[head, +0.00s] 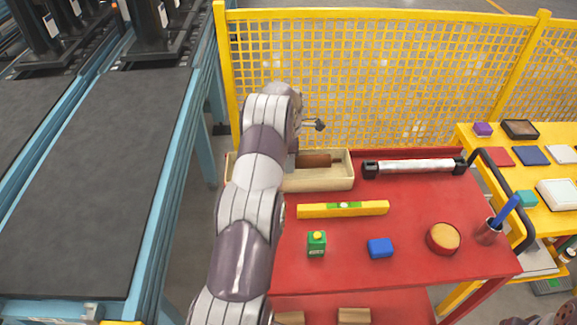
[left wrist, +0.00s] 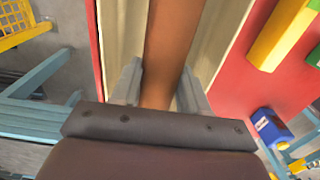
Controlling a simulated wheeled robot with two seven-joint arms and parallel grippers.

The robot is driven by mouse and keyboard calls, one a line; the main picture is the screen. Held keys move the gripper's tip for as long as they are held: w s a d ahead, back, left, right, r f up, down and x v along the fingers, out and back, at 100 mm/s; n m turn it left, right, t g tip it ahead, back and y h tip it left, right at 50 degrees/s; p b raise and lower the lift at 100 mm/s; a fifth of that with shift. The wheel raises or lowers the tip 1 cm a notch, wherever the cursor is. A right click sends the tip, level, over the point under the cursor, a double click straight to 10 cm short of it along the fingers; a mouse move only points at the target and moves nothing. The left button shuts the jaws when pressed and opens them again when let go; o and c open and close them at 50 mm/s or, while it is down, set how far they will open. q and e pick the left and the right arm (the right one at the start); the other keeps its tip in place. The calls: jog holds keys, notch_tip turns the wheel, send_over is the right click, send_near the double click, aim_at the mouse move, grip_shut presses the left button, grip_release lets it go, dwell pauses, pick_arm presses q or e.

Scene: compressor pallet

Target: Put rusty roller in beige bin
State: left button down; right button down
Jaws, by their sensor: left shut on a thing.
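The rusty roller (head: 318,160) is a brown cylinder at the beige bin (head: 330,183), an open tray at the back left of the red table. My left gripper (head: 294,160) is mostly hidden by its own arm in the head view. In the left wrist view, its two fingers (left wrist: 160,88) are shut on the roller (left wrist: 172,45), one on each side. The bin's pale floor (left wrist: 214,35) shows behind the roller in that view. Whether the roller touches the bin floor cannot be told. My right gripper is not in view.
The red table (head: 350,225) also bears a grey-white roller with black ends (head: 415,166), a yellow level (head: 343,209), a green box (head: 317,243), a blue block (head: 380,248) and a round tub (head: 443,238). A yellow mesh fence (head: 400,70) stands behind; a conveyor (head: 90,180) is at left.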

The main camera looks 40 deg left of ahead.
pick_arm(q)
notch_tip(320, 180, down, 2)
jog(key=shift+f+b, duration=0.2)
jog(key=shift+b, duration=0.75)
jog(key=shift+w+f+p, duration=0.15)
jog(key=shift+f+p, duration=0.4)
jog(key=shift+f, duration=0.3)
jog(key=c, duration=0.6)
grip_release()
jog(key=shift+f, duration=0.1)
jog(key=shift+o, duration=0.2)
